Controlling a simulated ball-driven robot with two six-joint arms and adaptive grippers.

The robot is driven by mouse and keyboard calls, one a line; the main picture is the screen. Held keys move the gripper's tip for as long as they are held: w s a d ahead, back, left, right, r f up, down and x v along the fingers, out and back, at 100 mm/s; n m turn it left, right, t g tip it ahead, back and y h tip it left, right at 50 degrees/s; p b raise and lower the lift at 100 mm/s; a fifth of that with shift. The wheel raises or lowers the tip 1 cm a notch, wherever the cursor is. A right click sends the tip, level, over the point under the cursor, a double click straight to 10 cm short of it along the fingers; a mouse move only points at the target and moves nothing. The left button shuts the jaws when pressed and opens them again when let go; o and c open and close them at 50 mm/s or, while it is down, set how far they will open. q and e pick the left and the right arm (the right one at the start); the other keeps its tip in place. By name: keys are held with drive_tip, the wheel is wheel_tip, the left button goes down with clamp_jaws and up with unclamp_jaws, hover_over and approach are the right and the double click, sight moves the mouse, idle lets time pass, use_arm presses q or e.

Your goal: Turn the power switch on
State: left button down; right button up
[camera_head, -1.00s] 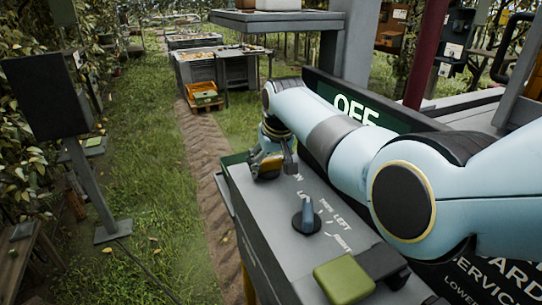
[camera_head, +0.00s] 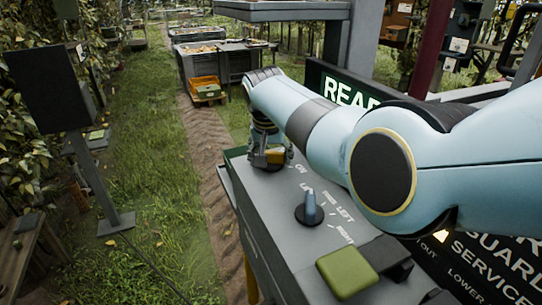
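My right arm comes in from the right across the grey control panel (camera_head: 268,222). My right gripper (camera_head: 268,158) is at the panel's far end, low over its surface beside the "ON" lettering. Its fingers are small and partly hidden by the arm, so I cannot tell whether they are open or shut. The power switch is not clearly visible; the gripper covers the spot beside "ON". My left gripper is not in view.
A dark box on a post (camera_head: 48,88) stands at left. Crate tables (camera_head: 214,66) stand farther back. A dirt track and grass lie left of the panel.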

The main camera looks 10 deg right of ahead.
drive_tip(key=shift+w+r, duration=0.1)
drive_tip(key=shift+r, duration=0.05)
drive_tip(key=o, duration=1.2)
